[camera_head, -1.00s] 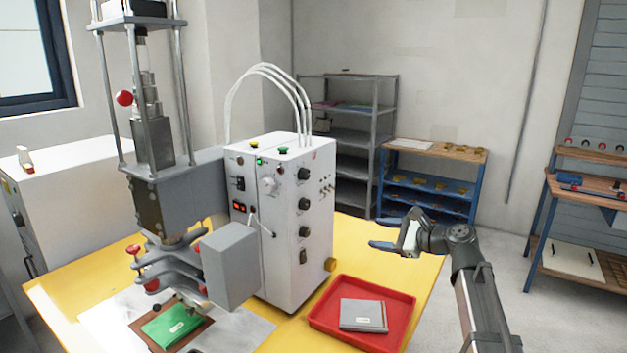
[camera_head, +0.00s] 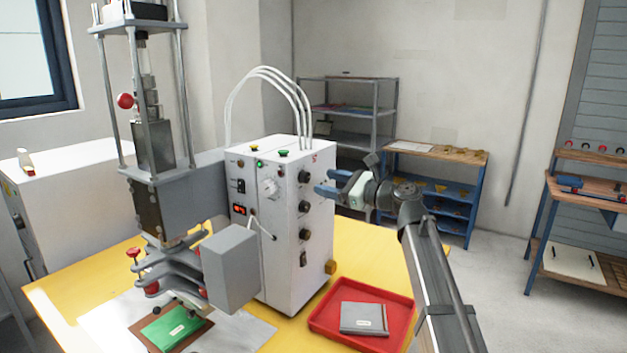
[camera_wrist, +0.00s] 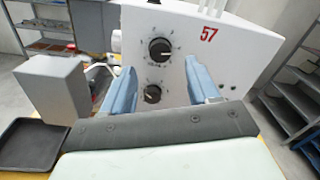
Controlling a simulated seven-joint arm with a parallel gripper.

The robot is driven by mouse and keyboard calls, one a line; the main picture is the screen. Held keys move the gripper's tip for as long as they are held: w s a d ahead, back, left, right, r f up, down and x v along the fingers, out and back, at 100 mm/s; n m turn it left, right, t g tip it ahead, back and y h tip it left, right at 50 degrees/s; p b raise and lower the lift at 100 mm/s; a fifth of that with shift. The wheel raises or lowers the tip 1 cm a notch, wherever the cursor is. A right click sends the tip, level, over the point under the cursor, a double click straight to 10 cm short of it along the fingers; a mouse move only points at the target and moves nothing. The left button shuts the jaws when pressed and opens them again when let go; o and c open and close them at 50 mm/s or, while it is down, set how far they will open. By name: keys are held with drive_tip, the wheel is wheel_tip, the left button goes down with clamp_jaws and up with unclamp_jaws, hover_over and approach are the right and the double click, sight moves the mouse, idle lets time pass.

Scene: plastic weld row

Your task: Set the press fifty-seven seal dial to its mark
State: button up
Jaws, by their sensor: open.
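The white press box (camera_head: 285,270) stands on the yellow table, with a red 57 (camera_wrist: 209,34) on its dial face. A column of black dials runs down that face. The upper dial (camera_head: 304,176) also shows in the wrist view (camera_wrist: 160,48), with marks around it and a small label below that I cannot read surely. A second black dial (camera_wrist: 152,93) is lower, between my fingers in the picture. My gripper (camera_head: 322,182) is open and empty, with blue fingers pointing at the face near the upper dial. In the wrist view (camera_wrist: 158,66) its fingertips flank that dial's lower side. Contact is not visible.
A red tray (camera_head: 375,342) with a grey packet (camera_head: 364,317) is below my arm. A grey block (camera_head: 230,268) and the press head stand left of the box. White hoses (camera_head: 268,70) arch over its top. Shelves stand behind.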

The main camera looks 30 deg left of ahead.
sight(307, 177)
drive_tip(key=shift+a, duration=2.7)
drive_tip(key=shift+c, duration=0.2)
drive_tip(key=c, duration=1)
